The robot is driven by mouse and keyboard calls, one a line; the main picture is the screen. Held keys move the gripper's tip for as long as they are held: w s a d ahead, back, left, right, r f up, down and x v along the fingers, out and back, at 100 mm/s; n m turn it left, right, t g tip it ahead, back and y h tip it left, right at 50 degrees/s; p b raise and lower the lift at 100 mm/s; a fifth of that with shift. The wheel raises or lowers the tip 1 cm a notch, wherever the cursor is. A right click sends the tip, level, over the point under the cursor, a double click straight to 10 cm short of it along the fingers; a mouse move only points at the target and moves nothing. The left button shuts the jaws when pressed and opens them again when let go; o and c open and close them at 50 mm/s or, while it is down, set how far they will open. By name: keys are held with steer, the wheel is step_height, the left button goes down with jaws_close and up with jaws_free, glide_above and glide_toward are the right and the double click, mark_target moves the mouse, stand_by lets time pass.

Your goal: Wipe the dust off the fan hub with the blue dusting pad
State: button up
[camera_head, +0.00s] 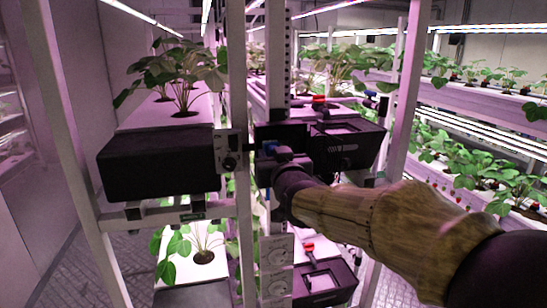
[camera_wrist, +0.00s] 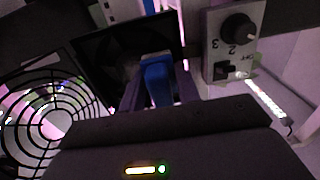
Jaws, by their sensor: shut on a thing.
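The blue dusting pad (camera_wrist: 157,80) is between the fingers of my gripper (camera_wrist: 158,97), which is shut on it, in the wrist view. Its far end overlaps a dark square housing (camera_wrist: 95,48); I cannot tell whether it touches anything there. A round fan grille (camera_wrist: 20,122) with a pale centre disc (camera_wrist: 57,124) is at the left of the wrist view, apart from the pad. Dust cannot be made out.
A grey control box (camera_wrist: 229,48) with a black knob and an OFF switch is right of the pad; it also shows in the head view (camera_head: 230,150). A black box (camera_head: 158,167) is left of it. Rack posts (camera_head: 400,100) and leafy plants (camera_head: 180,75) surround my arm.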

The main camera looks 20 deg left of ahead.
mark_target(293, 148)
steer(key=d+b, duration=0.1)
steer(key=w+d+b, duration=0.1)
steer(key=shift+w+d, duration=0.2)
steer(key=shift+d, duration=0.15)
steer(key=shift+w+d+b, duration=0.3)
steer(key=shift+w+d, duration=0.15)
steer(key=shift+d, duration=0.2)
steer(key=shift+w+d+b, duration=0.3)
steer(key=shift+w+d, duration=0.15)
steer(key=shift+d, duration=0.15)
steer(key=shift+b, duration=0.4)
